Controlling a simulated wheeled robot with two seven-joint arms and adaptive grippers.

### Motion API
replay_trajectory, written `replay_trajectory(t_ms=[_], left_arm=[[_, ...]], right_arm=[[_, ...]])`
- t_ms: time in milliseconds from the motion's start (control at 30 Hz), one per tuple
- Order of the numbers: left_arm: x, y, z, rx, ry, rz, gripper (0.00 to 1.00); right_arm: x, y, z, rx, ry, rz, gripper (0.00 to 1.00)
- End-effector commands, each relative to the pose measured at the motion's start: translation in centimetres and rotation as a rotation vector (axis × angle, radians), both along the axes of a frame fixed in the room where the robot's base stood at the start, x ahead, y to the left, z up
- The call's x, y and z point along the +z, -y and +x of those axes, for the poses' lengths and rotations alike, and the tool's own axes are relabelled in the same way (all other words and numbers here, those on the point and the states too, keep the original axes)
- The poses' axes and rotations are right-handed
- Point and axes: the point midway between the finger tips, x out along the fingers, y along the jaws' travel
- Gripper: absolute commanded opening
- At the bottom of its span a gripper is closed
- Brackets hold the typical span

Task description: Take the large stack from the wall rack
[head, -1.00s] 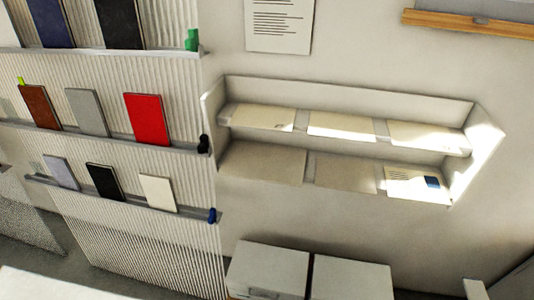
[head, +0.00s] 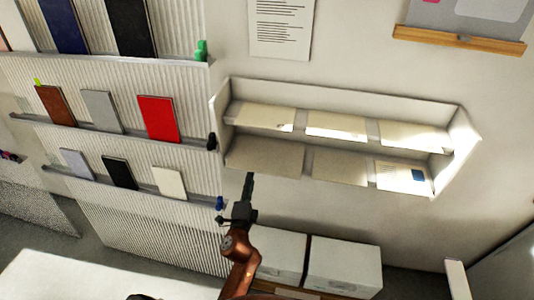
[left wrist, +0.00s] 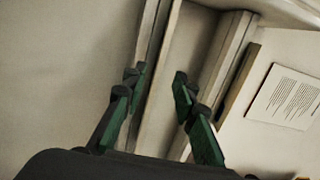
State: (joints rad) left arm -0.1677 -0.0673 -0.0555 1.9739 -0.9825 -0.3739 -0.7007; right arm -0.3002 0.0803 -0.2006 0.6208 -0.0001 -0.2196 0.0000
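The white wall rack (head: 350,97) has two tiers, each with several cream paper stacks side by side. The lower-left stack (head: 265,157) looks the widest; thickness is hard to judge from here. My left gripper (head: 249,178) has its tip just below and in front of that stack, seemingly apart from it. In the left wrist view the gripper (left wrist: 157,82) is open, its green-padded fingers apart. Pale rack or paper edges run behind and between the fingers; I cannot tell whether they touch. My right gripper is not in view.
A ribbed display wall with ledges holds several books, including a red one (head: 158,119), left of the rack. Two white boxes (head: 343,264) stand below the rack. A printed sheet (head: 281,25) hangs above. The wall between rack and boxes is clear.

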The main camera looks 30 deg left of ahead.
Motion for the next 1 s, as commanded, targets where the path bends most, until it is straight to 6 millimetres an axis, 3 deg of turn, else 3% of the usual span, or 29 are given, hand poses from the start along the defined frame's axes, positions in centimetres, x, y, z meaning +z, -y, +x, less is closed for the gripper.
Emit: replay_trajectory(t_ms=[500,767,1000], left_arm=[[0.1,-3.0,5.4,-0.002,0.001,-0.003,0.26],[0.0,-3.0,5.6,-0.002,-0.001,-0.003,0.26],[0.0,-3.0,5.6,-0.002,-0.001,-0.003,0.1]], right_arm=[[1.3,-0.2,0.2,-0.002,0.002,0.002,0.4],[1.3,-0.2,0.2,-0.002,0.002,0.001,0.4],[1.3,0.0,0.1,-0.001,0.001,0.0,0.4]])
